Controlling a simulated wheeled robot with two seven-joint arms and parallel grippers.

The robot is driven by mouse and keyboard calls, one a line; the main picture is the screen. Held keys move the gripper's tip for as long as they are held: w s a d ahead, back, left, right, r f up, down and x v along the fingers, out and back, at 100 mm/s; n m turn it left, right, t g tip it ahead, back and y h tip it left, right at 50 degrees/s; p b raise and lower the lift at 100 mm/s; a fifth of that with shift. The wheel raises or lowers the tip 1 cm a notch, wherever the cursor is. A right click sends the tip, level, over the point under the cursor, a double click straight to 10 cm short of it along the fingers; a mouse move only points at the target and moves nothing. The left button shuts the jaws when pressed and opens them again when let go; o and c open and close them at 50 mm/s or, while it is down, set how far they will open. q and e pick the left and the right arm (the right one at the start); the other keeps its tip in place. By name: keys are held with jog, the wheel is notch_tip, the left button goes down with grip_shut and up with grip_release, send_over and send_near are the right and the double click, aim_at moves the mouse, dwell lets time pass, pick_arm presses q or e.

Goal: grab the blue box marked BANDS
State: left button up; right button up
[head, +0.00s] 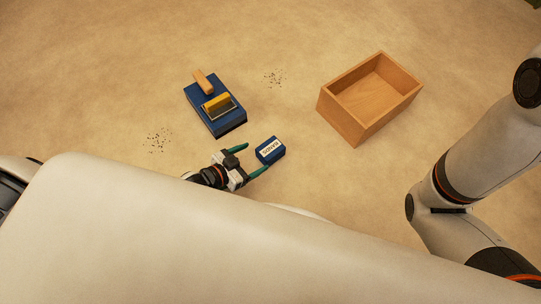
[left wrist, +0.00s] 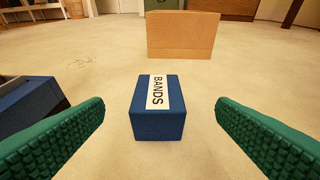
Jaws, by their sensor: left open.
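The small blue box with a white BANDS label (head: 270,150) rests on the tan surface, right at the fingertips of my left gripper (head: 253,160). In the left wrist view the blue box (left wrist: 158,112) sits centred ahead between the two green fingers of my left gripper (left wrist: 160,120), with a gap on each side. The left gripper is open and empty. A pale arm link and its dark joints show at the right of the head view, but no right gripper is visible.
An open wooden crate (head: 345,124) stands to the upper right. Dark specks (head: 158,139) lie on the surface. Free room lies between box and crate.

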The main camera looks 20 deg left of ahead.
aim_at(273, 146)
pick_arm(q)
jog(key=b+x, duration=0.2)
jog(key=x, duration=0.2)
jog(key=shift+w+d+f+b, duration=0.15)
jog(key=shift+w+f+b, duration=0.1)
jog(key=shift+b, duration=0.15)
jog(key=b+x, duration=0.4)
jog(key=shift+w+d+r+b, duration=0.1)
jog(key=shift+w+b, duration=0.25)
jog(key=shift+w+d, duration=0.2)
jog(key=shift+w, duration=0.1)
jog(key=shift+c, duration=0.6)
jog(key=c, duration=1)
jog(key=shift+o, duration=0.2)
jog(key=shift+r, duration=0.1)
